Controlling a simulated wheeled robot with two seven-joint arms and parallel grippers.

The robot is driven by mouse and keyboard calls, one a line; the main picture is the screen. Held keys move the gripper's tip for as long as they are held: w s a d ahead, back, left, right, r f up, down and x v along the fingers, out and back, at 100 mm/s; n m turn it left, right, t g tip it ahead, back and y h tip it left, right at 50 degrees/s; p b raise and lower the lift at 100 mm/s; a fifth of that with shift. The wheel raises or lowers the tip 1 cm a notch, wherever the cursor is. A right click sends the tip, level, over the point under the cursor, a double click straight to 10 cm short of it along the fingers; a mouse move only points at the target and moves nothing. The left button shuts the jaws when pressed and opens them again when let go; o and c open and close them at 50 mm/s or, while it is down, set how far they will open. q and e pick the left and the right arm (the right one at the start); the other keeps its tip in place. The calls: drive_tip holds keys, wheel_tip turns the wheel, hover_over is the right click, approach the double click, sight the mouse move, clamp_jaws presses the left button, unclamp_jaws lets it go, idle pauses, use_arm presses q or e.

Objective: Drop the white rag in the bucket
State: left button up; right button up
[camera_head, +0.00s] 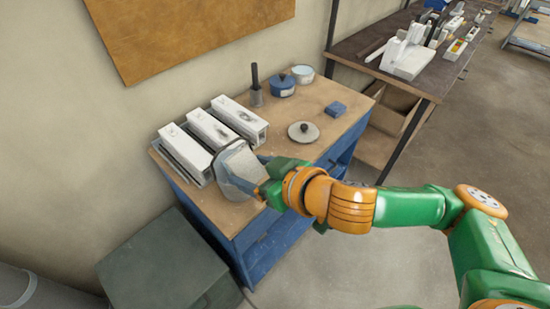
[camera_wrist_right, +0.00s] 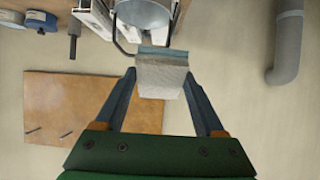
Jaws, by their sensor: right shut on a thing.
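A grey metal bucket (camera_head: 237,163) stands at the front left of the wooden-topped bench, beside the white profiles. Part of its round body shows at the top of the right wrist view (camera_wrist_right: 145,13), with a dark curved handle beside it. My right gripper (camera_head: 262,186) is at the bucket's right side in the head view. In the wrist view its two fingers are shut on the pale grey-white rag (camera_wrist_right: 161,80), which sits between the fingertips. In the head view I cannot clearly make out the rag at the gripper. My left gripper is not in view.
White profiles (camera_head: 212,128) lie behind the bucket on the bench (camera_head: 285,163). A round lid (camera_head: 303,132), a blue block (camera_head: 336,109), a blue pot (camera_head: 282,86) and a dark-handled tool (camera_head: 256,88) stand farther right. A dark green box (camera_head: 165,265) is at lower left.

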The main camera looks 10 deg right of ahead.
drive_tip(key=a, duration=0.1)
drive_tip(key=a+f+n+y, duration=0.1)
drive_tip(key=a, duration=0.1)
drive_tip(key=shift+w+f+y, duration=0.1)
drive_tip(key=shift+y, duration=0.2)
drive_tip(key=shift+w+d+f+y, duration=0.1)
drive_tip(key=shift+w+f+y, duration=0.2)
drive_tip(key=shift+f, duration=0.2)
drive_tip(key=d+f, duration=0.1)
drive_tip(key=d+f+t, duration=0.1)
drive_tip(key=d, duration=0.1)
drive_tip(key=shift+w+f+t+p, duration=0.15)
drive_tip(key=shift+f+t+p, duration=0.05)
drive_tip(key=shift+t+p, duration=0.15)
drive_tip(key=s+d+f+m+t, duration=0.2)
drive_tip(key=s+d+f, duration=0.1)
drive_tip(key=d, duration=0.2)
drive_tip(key=shift+h, duration=0.4)
drive_tip(key=b+x, duration=0.6)
drive_tip(key=x, duration=0.6)
drive_tip(key=shift+w, duration=0.1)
drive_tip(key=w+a+f+b, duration=0.1)
drive_tip(key=w+f+b, duration=0.1)
drive_tip(key=b, duration=0.1)
drive_tip(key=shift+a+f, duration=0.1)
drive_tip(key=shift+a, duration=0.1)
